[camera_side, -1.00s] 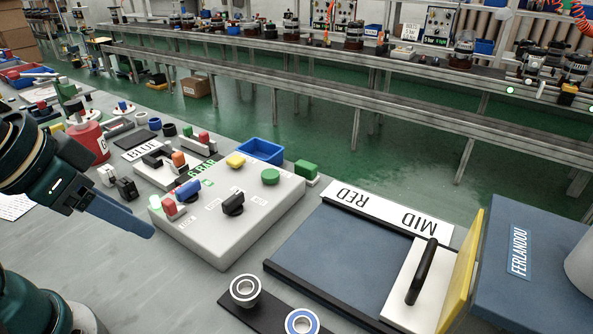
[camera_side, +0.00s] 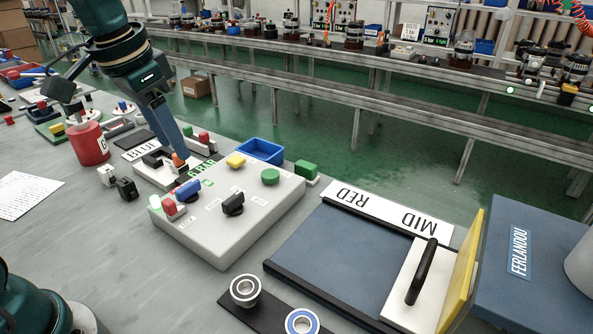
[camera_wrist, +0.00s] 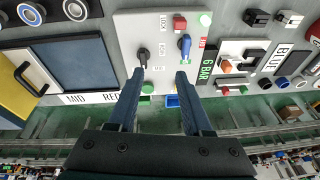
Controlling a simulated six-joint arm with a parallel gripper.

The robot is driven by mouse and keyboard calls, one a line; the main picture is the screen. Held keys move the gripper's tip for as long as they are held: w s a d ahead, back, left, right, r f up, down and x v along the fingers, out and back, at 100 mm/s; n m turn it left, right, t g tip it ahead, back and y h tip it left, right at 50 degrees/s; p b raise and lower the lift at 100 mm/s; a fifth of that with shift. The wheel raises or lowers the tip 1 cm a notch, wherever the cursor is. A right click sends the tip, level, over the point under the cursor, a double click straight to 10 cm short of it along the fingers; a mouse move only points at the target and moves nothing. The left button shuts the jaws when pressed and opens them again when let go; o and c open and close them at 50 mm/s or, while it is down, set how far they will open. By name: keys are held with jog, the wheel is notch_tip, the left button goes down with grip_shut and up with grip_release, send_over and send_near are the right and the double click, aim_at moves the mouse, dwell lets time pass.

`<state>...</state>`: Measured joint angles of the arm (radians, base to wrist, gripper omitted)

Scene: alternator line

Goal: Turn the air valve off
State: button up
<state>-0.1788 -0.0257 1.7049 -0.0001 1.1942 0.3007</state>
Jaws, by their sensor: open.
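The grey control box (camera_side: 225,241) stands on the bench in the side view. A blue lever handle (camera_side: 189,190), which looks like the air valve, sits at its left back corner beside a green "6 BAR" display (camera_wrist: 208,65). In the wrist view the blue lever (camera_wrist: 185,45) points roughly up and down the picture, just beyond the right fingertip. My gripper (camera_wrist: 159,74) is open and empty above the box's back side. A black rotary knob (camera_wrist: 144,55) lies just beyond the left fingertip. In the side view my gripper (camera_side: 180,150) is behind the blue lever, pointing down. Contact cannot be told.
The box also carries a red lock switch (camera_side: 170,207), a yellow button (camera_side: 236,161) and a green button (camera_side: 270,177). A blue bin (camera_side: 260,151) stands behind it. A plate with an orange knob (camera_side: 179,159) is left of it.

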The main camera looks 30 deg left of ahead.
jog(key=g, duration=0.2)
send_near(187, 185)
jog(key=f, duration=0.1)
jog(key=w+f+n, duration=0.1)
jog(key=f, duration=0.1)
jog(key=shift+w+a+f+g+h, duration=0.1)
jog(key=shift+a+f+g+h, duration=0.1)
jog(key=shift+f+g+h, duration=0.15)
jog(key=shift+a+f, duration=0.15)
jog(key=shift+f, duration=2.5)
grip_shut()
